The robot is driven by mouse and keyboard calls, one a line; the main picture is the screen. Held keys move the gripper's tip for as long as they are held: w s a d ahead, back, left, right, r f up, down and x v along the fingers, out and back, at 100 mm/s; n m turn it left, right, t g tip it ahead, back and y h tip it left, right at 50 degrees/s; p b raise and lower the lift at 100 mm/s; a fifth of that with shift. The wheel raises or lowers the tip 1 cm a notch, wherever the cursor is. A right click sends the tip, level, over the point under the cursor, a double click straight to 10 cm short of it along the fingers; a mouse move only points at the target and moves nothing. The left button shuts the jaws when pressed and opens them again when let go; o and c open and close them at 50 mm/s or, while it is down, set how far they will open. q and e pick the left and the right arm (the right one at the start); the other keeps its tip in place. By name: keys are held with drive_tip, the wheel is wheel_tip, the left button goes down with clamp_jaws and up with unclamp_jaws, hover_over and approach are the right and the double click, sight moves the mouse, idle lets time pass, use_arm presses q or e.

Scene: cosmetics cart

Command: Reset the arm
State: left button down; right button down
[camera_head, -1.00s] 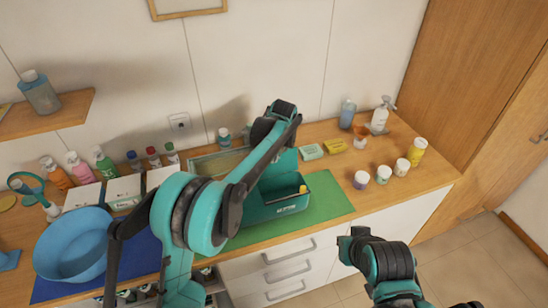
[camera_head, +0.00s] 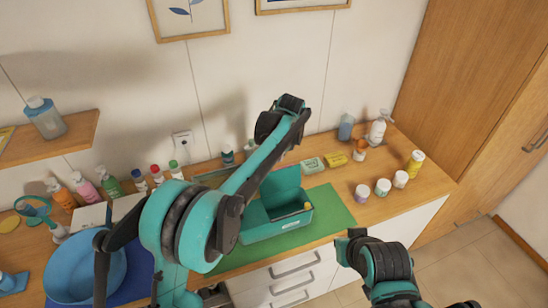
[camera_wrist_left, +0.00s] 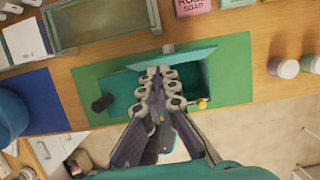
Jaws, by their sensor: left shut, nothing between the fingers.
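My left arm (camera_head: 190,225) rises from the lower left and bends over the cart top in the head view. Its gripper cannot be made out there. In the left wrist view the left gripper (camera_wrist_left: 160,75) has its fingers together, with nothing held. It hangs above a teal box (camera_wrist_left: 192,85) with a raised lid, covering part of it. The box also shows in the head view (camera_head: 278,228) on a green mat (camera_head: 335,205). A small yellow-ended item (camera_wrist_left: 202,104) lies at its right end.
A blue basin (camera_head: 72,272) stands on the left. Several bottles line the wall behind it. Small jars (camera_head: 383,187), a yellow bottle (camera_head: 416,164) and a white spray bottle (camera_head: 377,132) stand at the right. A shelf (camera_head: 55,138) juts out at upper left.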

use_arm(q)
drive_tip(key=s+a+n+t+h+b, duration=0.1)
drive_tip(key=s+a+n+t+b, duration=0.1)
drive_tip(key=s+a+n+b, duration=0.95)
drive_tip(key=s+a+f+n+t+b, duration=0.1)
drive_tip(key=s+a+f+n+b, duration=0.2)
drive_tip(key=s+a+f+n, duration=0.2)
drive_tip(key=s+a+f+n+t+b, duration=0.1)
drive_tip(key=s+a+f+n+b, duration=0.3)
drive_tip(key=s+f+n, duration=0.7)
drive_tip(key=s+a+n, duration=0.1)
drive_tip(key=s+n, duration=0.3)
drive_tip(key=s, duration=0.1)
drive_tip(key=shift+a+f+n, duration=0.2)
drive_tip(key=shift+f+n, duration=0.1)
drive_tip(key=shift+n, duration=0.05)
